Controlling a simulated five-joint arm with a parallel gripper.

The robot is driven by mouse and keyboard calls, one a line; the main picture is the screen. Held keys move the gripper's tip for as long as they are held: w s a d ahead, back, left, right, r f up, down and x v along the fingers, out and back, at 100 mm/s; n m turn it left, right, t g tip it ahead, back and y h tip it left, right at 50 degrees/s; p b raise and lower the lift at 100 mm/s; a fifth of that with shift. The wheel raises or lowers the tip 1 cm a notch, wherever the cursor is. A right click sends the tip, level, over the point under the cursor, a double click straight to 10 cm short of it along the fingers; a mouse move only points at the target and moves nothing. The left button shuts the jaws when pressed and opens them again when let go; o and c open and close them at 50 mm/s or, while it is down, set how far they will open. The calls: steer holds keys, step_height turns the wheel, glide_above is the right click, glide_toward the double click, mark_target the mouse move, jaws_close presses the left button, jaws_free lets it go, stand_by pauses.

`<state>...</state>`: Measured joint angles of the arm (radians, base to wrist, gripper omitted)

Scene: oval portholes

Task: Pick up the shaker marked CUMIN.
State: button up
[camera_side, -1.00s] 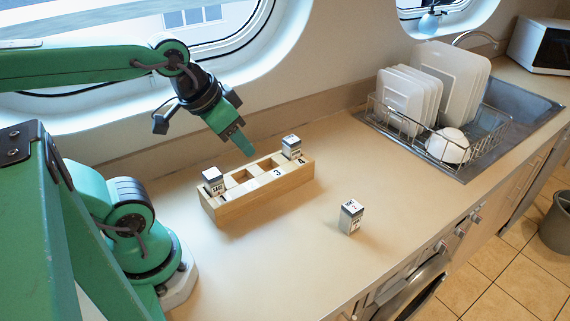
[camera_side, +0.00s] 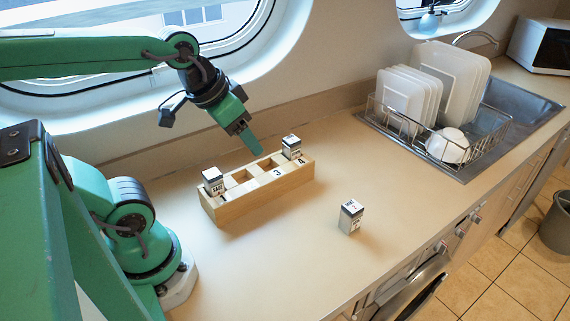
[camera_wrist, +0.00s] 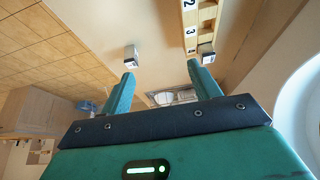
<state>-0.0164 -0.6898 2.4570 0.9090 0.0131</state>
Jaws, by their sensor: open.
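A wooden rack (camera_side: 235,208) with numbered slots stands on the counter. One white shaker with a dark-lettered label (camera_side: 213,181) is in its left end slot; the label looks like SAGE. A second shaker (camera_side: 291,147) is in the right end slot, by number 4; its label is too small to read. A third shaker (camera_side: 350,216) stands upright alone on the counter, its label unclear. I cannot tell which is CUMIN. My gripper (camera_side: 255,146) is open and empty above the rack's middle. The wrist view shows its spread fingers (camera_wrist: 163,84), the rack (camera_wrist: 190,32) and two shakers beyond.
A dish rack with white plates and a bowl (camera_side: 448,146) stands in the sink at the back right. The counter (camera_side: 285,250) is clear around the lone shaker. The wall with its porthole windows (camera_side: 285,45) rises behind the rack.

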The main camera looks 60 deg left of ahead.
steer(key=w+a+f+g, duration=0.1)
steer(key=w+a+g, duration=0.3)
steer(key=w, duration=0.7)
steer(key=g, duration=0.1)
glide_above(292, 139)
steer(key=shift+n, duration=0.3)
steer(key=f, duration=0.8)
steer(key=shift+s+d, duration=0.15)
steer(key=shift+s, duration=0.1)
steer(key=shift+w+a+f, duration=0.2)
steer(key=shift+f, duration=0.1)
steer(key=shift+f, duration=1.3)
steer(key=shift+f, duration=2.6)
